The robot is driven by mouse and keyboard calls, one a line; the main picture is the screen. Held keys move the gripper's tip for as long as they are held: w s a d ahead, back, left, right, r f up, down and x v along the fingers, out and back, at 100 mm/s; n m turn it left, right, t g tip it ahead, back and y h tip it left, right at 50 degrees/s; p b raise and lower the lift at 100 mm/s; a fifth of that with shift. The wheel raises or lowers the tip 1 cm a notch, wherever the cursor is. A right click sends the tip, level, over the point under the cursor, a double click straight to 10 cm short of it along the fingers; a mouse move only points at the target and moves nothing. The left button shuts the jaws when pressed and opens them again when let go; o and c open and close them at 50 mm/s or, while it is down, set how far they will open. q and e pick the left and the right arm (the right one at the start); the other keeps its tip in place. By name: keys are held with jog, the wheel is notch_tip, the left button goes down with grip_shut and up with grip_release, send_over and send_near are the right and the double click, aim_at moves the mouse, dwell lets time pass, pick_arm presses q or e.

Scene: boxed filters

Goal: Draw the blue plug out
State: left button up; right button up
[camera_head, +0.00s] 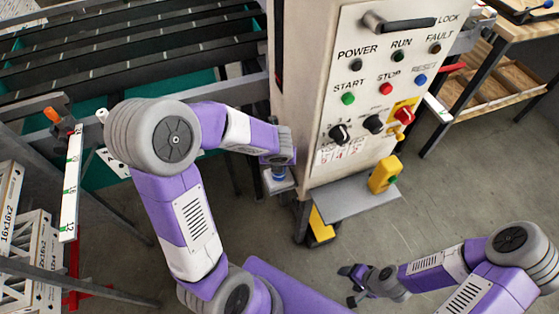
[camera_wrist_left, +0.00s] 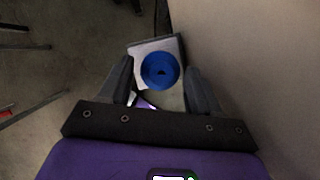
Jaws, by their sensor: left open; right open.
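The blue plug (camera_head: 278,174) sits on a pale box-like fitting at the left side of the control cabinet. In the left wrist view the plug (camera_wrist_left: 160,70) is round and blue, seen end-on, on the pale fitting (camera_wrist_left: 145,48). My left gripper (camera_wrist_left: 160,82) is open, with one finger on each side of the plug and gaps visible. In the head view my left wrist hides the fingers and the plug's upper part. My right gripper (camera_head: 353,285) is open and empty, low over the floor at the bottom right.
The white control cabinet (camera_head: 310,80) stands close beside my left gripper, with buttons, knobs and a handle on its panel. A grey shelf (camera_head: 345,205) juts from its base, with a yellow box (camera_head: 384,174) above. A conveyor frame (camera_head: 150,55) fills the back left. A wooden bench (camera_head: 510,90) stands right.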

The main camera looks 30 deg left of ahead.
pick_arm(q)
jog(key=shift+b+x, duration=0.75)
jog(key=shift+x, duration=1.2)
jog(key=c, duration=0.8)
jog(key=shift+r, duration=0.1)
jog(key=shift+r, duration=0.1)
jog(key=shift+r+p, duration=2.65)
jog(key=shift+p, duration=0.2)
